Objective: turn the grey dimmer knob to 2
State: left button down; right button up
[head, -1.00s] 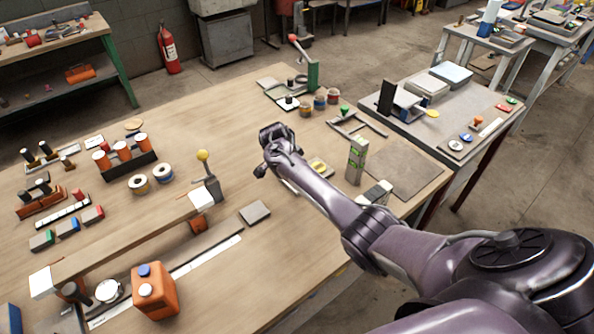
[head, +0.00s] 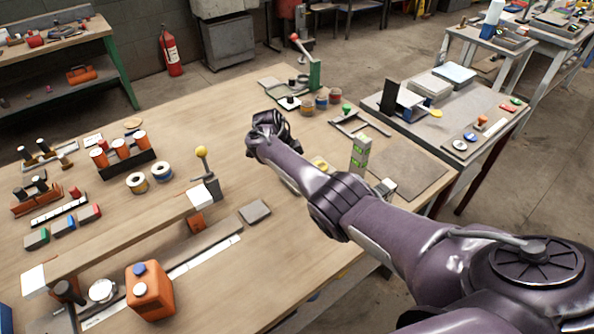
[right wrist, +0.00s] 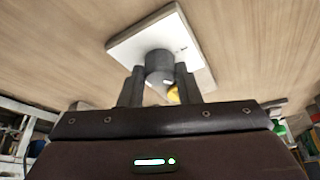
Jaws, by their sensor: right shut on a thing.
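The grey dimmer knob (right wrist: 159,63) stands on a square white plate (right wrist: 126,46) in the right wrist view. My right gripper (right wrist: 160,88) has one finger on each side of the knob and is shut on it. A small dark mark shows on the plate beside the knob, too small to read. I cannot tell which number the knob points to. In the head view my right gripper (head: 268,130) is over the middle of the workbench, and the knob and plate are hidden there. My left gripper is not in view.
A green-marked block (head: 360,153) stands close to my right arm. A lever with a yellow ball (head: 202,152), a grey square pad (head: 254,211) and an orange canister (head: 150,291) are to the left. Bare wood lies left of the gripper.

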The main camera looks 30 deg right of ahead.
dwell(0.3)
jog(key=o, duration=1)
jog(key=shift+c, duration=0.2)
jog(key=shift+r, duration=0.1)
jog(key=v, duration=0.7)
jog(key=shift+a+r+p, duration=0.15)
jog(key=shift+r+p, duration=0.15)
jog(key=shift+p, duration=0.1)
